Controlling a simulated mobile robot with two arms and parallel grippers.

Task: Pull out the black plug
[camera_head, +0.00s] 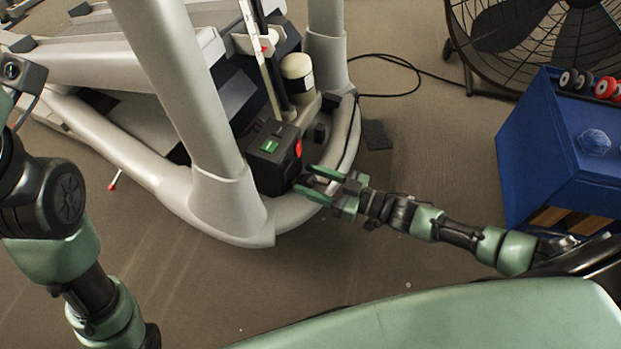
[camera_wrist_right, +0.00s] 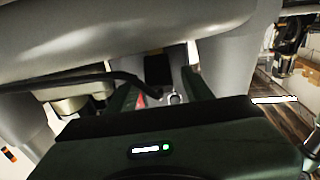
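A black box (camera_head: 270,158) with a green label and a red part on its side sits at the foot of the grey machine frame in the head view. My right gripper (camera_head: 308,183) is open at the lower right corner of this box. Its green fingers are apart in the wrist view (camera_wrist_right: 160,88). A dark block (camera_wrist_right: 158,69) shows beyond and between the fingers there; I cannot tell whether it is the black plug. A black cord (camera_wrist_right: 95,78) runs in from the left toward the left finger. The plug is not clearly seen in the head view. My left gripper is out of view.
The thick grey frame (camera_head: 222,205) curves around the box. A pale canister (camera_head: 297,75) and a small black block (camera_head: 320,132) are behind it. A black fan (camera_head: 540,35) and a blue cabinet (camera_head: 545,150) stand at right. Carpet in front is clear.

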